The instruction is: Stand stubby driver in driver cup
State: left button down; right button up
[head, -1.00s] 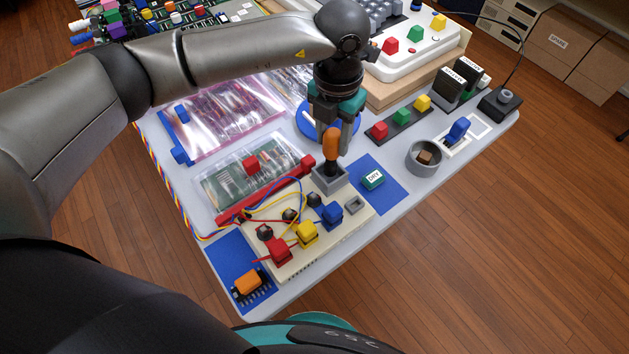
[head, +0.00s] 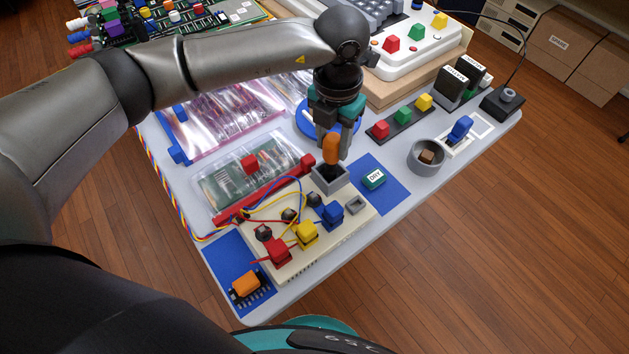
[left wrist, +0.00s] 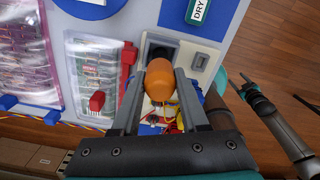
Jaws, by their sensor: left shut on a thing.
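The stubby driver has an orange handle (head: 331,149) and a dark lower part. My left gripper (head: 332,142) is shut on the handle and holds it upright over the grey square driver cup (head: 330,182). The driver's dark lower end is at the cup's opening; how deep it reaches cannot be told. In the left wrist view the handle (left wrist: 160,80) sits between the fingers (left wrist: 158,95), with the cup (left wrist: 146,50) just beyond, its dark opening partly covered.
A cream board (head: 278,268) with coloured plugs and looping wires lies just in front of the cup. A blue mat (head: 392,197) with a green DRY block (head: 373,179) is to its right. A round grey bowl (head: 412,158) stands farther right. A clear-bagged circuit board (head: 225,190) lies left.

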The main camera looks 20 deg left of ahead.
pick_arm(q)
jog(key=shift+f, duration=0.3)
jog(key=shift+c, duration=1.7)
grip_release()
jog(key=shift+r, duration=0.1)
notch_tip(320, 180, up, 15)
jog(key=p, duration=0.1)
jog(key=shift+p, duration=0.35)
